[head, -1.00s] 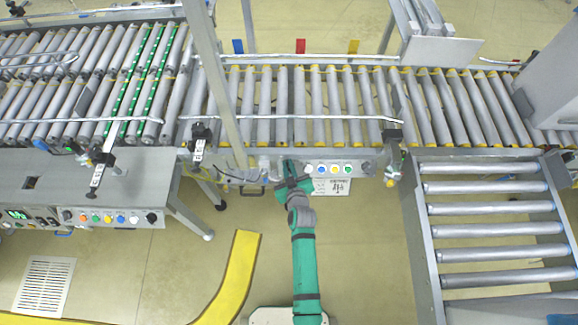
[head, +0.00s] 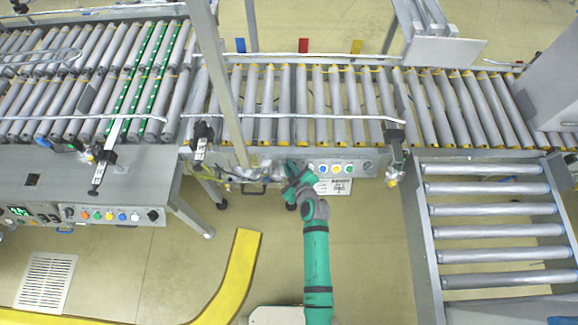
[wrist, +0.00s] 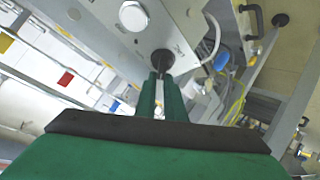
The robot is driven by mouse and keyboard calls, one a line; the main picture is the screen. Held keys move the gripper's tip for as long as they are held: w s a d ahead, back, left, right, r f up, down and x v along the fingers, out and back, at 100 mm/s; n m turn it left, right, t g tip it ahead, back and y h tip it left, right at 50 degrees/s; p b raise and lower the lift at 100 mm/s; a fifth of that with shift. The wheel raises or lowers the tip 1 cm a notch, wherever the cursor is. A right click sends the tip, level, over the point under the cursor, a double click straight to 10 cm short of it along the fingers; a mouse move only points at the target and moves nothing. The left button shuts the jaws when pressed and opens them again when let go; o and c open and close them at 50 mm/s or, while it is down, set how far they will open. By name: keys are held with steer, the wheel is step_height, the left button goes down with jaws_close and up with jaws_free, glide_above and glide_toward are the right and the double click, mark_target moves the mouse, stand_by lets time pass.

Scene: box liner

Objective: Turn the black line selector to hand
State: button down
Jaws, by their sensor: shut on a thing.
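The black line selector (wrist: 162,58) shows in the wrist view as a dark round knob on the grey control panel (wrist: 184,17). My gripper (wrist: 161,76) is shut on it, with a green finger on each side. The fingers cover part of the knob, so its pointer direction cannot be told. In the head view my gripper (head: 291,172) is at the left end of the button panel (head: 367,168) below the middle conveyor. The selector is hidden behind my gripper there.
Cables and fittings (head: 240,172) are close on the left. A separate roller conveyor (head: 488,210) stands at the right. A yellow floor strip (head: 240,270) lies left of my arm.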

steer(key=shift+s+d+f, duration=0.25)
steer(key=shift+d+f, duration=0.3)
steer(key=shift+d, duration=0.1)
steer(key=c, duration=1.8)
jaws_free()
steer(key=shift+c, duration=0.2)
steer(key=shift+w+a+r, duration=0.1)
steer(key=shift+a+r, duration=0.05)
steer(key=shift+a, duration=0.1)
steer(key=shift+r, duration=0.1)
steer(key=v, duration=1)
steer(key=shift+s, duration=0.3)
steer(key=shift+s+d+r, duration=0.1)
steer(key=shift+d, duration=0.1)
